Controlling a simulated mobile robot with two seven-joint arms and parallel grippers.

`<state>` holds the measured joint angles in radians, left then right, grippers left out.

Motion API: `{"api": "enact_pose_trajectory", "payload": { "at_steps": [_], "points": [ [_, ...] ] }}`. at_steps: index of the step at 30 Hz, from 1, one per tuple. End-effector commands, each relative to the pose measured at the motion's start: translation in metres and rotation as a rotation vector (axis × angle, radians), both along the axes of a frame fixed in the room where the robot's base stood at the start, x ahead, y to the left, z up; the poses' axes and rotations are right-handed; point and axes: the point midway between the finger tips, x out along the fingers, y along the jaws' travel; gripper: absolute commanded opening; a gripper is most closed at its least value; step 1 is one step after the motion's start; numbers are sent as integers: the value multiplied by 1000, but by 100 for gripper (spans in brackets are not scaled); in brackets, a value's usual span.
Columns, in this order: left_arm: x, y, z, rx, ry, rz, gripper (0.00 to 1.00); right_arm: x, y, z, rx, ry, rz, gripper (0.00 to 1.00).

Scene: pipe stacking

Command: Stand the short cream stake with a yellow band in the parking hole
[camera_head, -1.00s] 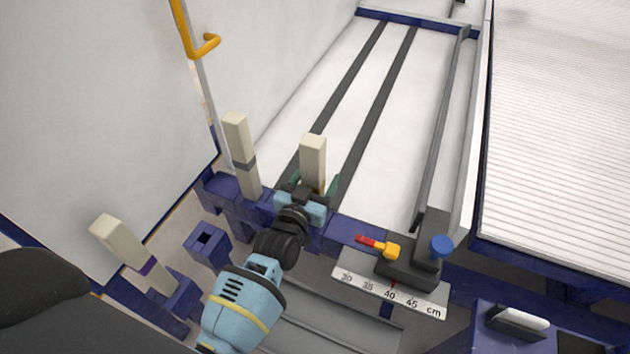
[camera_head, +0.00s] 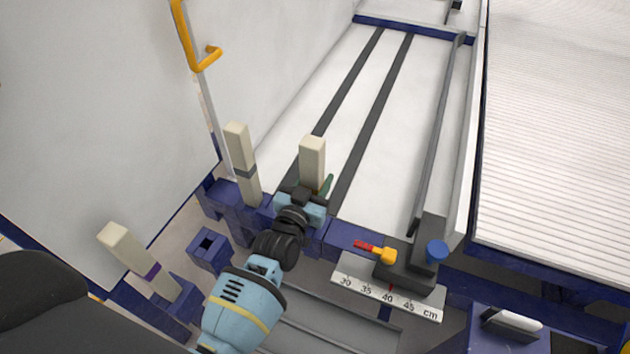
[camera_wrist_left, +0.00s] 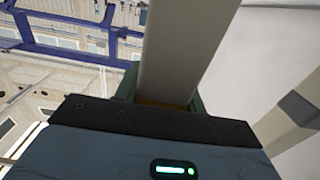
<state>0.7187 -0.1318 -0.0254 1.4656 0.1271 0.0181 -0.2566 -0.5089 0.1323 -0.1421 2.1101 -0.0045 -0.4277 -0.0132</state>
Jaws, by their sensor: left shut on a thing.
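The short cream stake (camera_head: 312,158) is upright in my left gripper (camera_head: 309,193), which is shut on it low down. Green fingers show beside it. In the left wrist view, the stake (camera_wrist_left: 180,50) rises from the jaws, with a little yellow (camera_wrist_left: 165,104) at the gripper edge. Its lower end is hidden by the gripper, so I cannot tell whether it still sits in the blue rail. An empty square hole in a blue block (camera_head: 208,247) lies left of and below the gripper. My right gripper is not in view.
A cream stake with a grey band (camera_head: 243,160) stands just left of the gripper. A tilted cream stake with a purple band (camera_head: 135,250) is farther left. A ruler (camera_head: 388,297) and a dark stop with a blue knob (camera_head: 437,250) lie to the right.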

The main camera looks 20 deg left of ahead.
Motion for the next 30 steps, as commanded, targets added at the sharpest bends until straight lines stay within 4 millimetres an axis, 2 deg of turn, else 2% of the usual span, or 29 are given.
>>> {"api": "enact_pose_trajectory", "payload": {
  "at_steps": [1, 23, 30],
  "points": [
    [1, 0, 8, 0, -4, 0, 7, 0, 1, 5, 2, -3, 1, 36],
    [1, 0, 58, -1, -5, 0, 7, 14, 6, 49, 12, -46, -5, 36],
    [1, 0, 70, -1, -4, 0, 7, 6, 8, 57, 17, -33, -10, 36]
  ]
}}
